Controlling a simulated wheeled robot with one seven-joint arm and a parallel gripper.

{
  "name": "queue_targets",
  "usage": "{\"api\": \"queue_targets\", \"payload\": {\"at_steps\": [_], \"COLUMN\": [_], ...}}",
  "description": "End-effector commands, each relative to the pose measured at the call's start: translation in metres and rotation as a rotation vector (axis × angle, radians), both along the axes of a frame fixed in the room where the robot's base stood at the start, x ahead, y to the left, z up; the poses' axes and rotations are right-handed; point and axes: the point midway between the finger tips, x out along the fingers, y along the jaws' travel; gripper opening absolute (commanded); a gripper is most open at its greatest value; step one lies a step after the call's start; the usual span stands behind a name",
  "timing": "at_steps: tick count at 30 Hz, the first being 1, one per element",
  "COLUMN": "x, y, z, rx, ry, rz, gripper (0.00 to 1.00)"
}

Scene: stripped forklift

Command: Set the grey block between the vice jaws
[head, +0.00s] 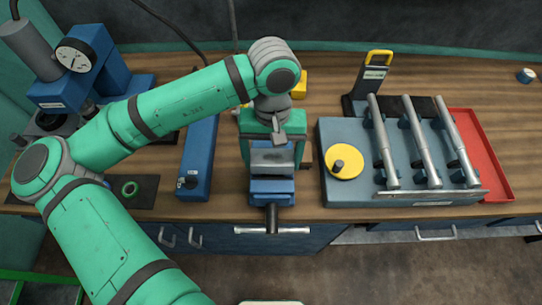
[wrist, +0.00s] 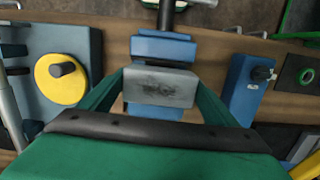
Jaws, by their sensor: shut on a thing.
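The grey block (head: 271,158) is in my gripper (head: 272,150), which is shut on it with a green finger at each side. In the wrist view the block (wrist: 160,88) lies across the gripper's fingertips (wrist: 160,90), with dark smudges on its face. The blue vice (head: 272,188) stands at the bench's front edge, its handle bar towards the front. In the wrist view, blue vice parts (wrist: 163,47) show on both sides of the block. The block is over or at the jaw gap; I cannot tell its height. The gripper hides the rear of the vice.
A long blue box (head: 197,160) stands left of the vice. A grey fixture (head: 345,190) with a yellow knob (head: 344,162) and metal bars stands close on the right. Farther right is a red tray (head: 490,155). A dial-gauge press (head: 75,75) stands at the left.

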Motion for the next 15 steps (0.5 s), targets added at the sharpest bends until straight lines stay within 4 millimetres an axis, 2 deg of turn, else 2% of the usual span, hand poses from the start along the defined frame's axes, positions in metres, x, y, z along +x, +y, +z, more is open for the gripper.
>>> {"api": "queue_targets", "payload": {"at_steps": [15], "x": [0.0004], "y": [0.0007], "z": [-0.0073], "rx": [0.0], "ry": [-0.001], "rz": [0.002], "gripper": [0.4]}}
